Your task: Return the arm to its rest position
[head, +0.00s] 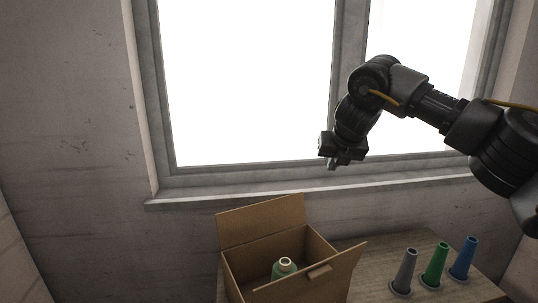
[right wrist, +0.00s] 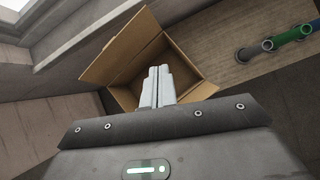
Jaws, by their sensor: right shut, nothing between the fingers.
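My right arm comes in from the right in the head view, and its gripper (head: 334,163) hangs in front of the window, above and behind the open cardboard box (head: 280,227). The right wrist view shows the gripper's fingers (right wrist: 157,86) together, with nothing between them. Beyond them lies the box (right wrist: 122,47), its flaps open. A green cone (head: 284,268) with a pale top stands inside the box in the head view. In the right wrist view the fingers hide part of the box's inside. My left gripper is not in view.
The box stands on a wooden table (head: 380,272). The window sill (head: 300,190) and wall are behind. The space around the gripper is clear.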

